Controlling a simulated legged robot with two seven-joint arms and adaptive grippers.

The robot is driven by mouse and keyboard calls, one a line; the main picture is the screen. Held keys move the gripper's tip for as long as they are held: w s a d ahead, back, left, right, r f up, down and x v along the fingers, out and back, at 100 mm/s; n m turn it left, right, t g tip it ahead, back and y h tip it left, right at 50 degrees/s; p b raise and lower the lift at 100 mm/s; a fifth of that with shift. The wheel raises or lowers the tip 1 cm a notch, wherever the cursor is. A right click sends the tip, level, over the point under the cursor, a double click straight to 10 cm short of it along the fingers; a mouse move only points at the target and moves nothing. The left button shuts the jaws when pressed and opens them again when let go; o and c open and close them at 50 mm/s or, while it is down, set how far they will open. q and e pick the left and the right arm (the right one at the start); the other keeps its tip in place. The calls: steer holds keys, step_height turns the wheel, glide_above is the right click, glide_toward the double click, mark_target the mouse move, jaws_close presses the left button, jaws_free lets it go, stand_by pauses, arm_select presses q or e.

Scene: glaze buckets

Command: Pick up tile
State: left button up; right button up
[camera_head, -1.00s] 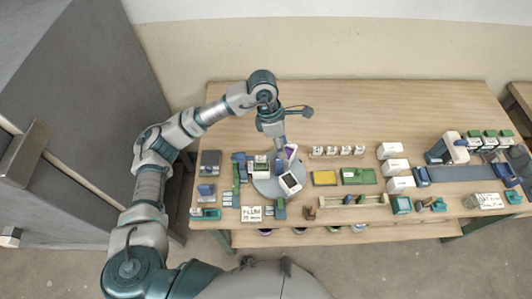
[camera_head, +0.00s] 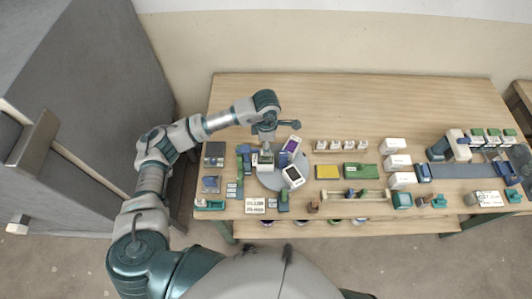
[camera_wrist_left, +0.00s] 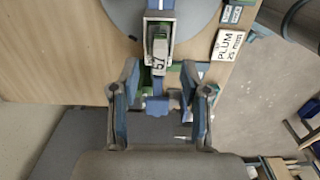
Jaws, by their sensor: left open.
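Two tile-like pieces in white frames sit on the round grey disc (camera_head: 268,184) on the table. One is a purple-faced tile (camera_head: 292,144) at the back right, the other a dark-faced tile (camera_head: 293,175) at the front right. My left gripper (camera_wrist_left: 160,68) is open over the left part of the disc, left of both. My right gripper is out of view.
A "PLUM 25 mm" card (camera_wrist_left: 227,45) lies beside the disc. A yellow pad (camera_head: 327,172), a green tray (camera_head: 360,171) and white boxes (camera_head: 397,162) stand to the right. The back of the table (camera_head: 370,105) is clear.

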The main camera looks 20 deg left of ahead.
arm_select(q)
steer(key=f, duration=0.4)
steer(key=shift+w+a+p, duration=0.1)
steer(key=shift+a+p, duration=0.1)
steer(key=shift+p, duration=0.2)
steer(key=shift+d+f, duration=0.1)
steer(key=shift+f, duration=0.15)
steer(key=shift+d, duration=0.4)
steer(key=shift+c, duration=0.9)
jaws_close()
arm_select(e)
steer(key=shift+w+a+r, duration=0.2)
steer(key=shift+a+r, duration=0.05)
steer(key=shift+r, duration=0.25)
arm_select(q)
steer(key=shift+a, duration=0.3)
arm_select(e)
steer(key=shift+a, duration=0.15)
